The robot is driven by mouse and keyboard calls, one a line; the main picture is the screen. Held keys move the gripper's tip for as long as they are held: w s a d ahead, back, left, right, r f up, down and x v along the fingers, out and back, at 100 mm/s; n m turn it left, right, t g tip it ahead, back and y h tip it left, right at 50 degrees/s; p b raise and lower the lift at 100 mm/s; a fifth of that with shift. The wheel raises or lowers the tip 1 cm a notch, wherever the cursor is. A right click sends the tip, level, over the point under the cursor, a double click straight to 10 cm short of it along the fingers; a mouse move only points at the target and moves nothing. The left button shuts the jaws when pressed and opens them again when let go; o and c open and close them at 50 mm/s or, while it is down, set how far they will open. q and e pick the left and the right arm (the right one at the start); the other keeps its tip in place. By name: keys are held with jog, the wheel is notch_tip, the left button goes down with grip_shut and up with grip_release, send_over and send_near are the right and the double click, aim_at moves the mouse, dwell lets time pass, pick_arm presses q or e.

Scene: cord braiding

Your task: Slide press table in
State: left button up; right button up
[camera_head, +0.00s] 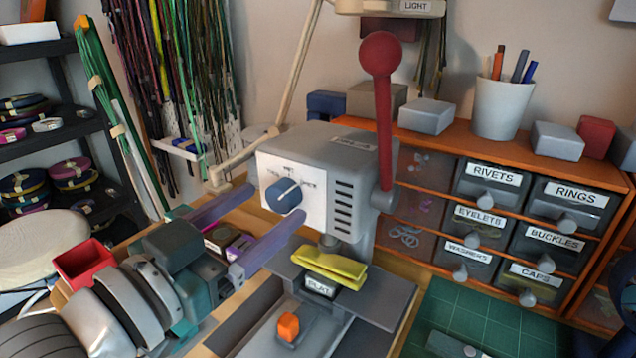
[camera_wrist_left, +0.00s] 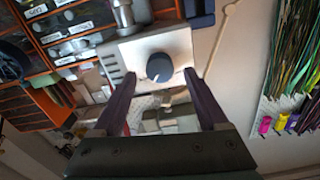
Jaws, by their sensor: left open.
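The press (camera_head: 345,175) is a grey machine with a red lever (camera_head: 380,110) and a blue knob (camera_head: 284,195) on its white front. Under it lies what looks like the press table, a grey plate (camera_head: 375,305), with a yellow piece (camera_head: 330,266) and a dark block with a partly readable label (camera_head: 320,286) on it. An orange block (camera_head: 288,326) sits on a grey base in front. My left gripper (camera_head: 277,203) is open, its purple fingers apart before the press front. In the left wrist view, the knob (camera_wrist_left: 159,67) shows between the fingertips. My right gripper is not visible.
An orange drawer cabinet (camera_head: 440,145) stands behind and right of the press. A green cutting mat (camera_head: 480,310) lies at the lower right. A red open box (camera_head: 82,264) and a black shelf (camera_head: 65,120) are at the left. Cords hang behind.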

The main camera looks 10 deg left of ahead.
pick_arm(q)
jog(key=shift+w+d, duration=0.1)
jog(key=shift+w, duration=0.3)
jog(key=shift+c, duration=0.3)
